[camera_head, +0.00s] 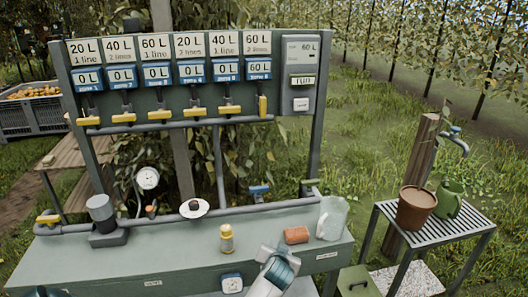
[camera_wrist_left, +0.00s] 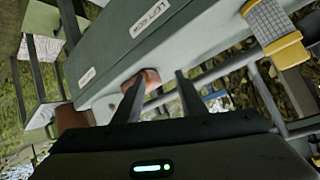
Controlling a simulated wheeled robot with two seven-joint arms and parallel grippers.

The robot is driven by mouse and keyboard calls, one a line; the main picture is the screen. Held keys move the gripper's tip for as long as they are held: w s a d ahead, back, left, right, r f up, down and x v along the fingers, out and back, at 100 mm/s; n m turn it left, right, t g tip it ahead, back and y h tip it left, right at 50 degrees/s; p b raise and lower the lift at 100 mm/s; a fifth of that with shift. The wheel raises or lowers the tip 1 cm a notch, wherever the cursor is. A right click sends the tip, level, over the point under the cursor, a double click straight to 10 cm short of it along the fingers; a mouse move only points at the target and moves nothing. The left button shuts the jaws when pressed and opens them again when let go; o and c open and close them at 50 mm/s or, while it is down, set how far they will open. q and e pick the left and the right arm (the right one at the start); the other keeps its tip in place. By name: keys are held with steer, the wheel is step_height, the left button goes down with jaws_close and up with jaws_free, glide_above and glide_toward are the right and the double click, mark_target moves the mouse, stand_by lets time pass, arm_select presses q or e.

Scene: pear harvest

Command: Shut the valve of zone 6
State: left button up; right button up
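The zone 6 valve has a yellow handle (camera_head: 262,106) that stands upright at the right end of the row under the grey board. The other yellow handles in the row lie level. My right gripper's fingers are not visible; a pale arm part of mine shows low in the head view.
A slatted stand (camera_head: 435,232) at right bears a pot (camera_head: 415,207) and green can (camera_head: 449,199).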

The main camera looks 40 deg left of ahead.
arm_select(q)
steer(key=w+a+r+n+y, duration=0.2)
steer(key=w+a+r, duration=0.2)
steer(key=r, duration=0.8)
steer(key=w+a+r+n+t+y, duration=0.1)
steer(key=w+a+r+n+y, duration=0.1)
steer(key=r, duration=1.1)
steer(key=w+a+r+n+t+y, duration=0.1)
steer(key=w+a+r+n+y, duration=0.2)
steer(key=r, duration=1)
steer(key=x, duration=0.5)
steer(key=shift+w+r, duration=0.3)
steer(key=shift+w, duration=0.35)
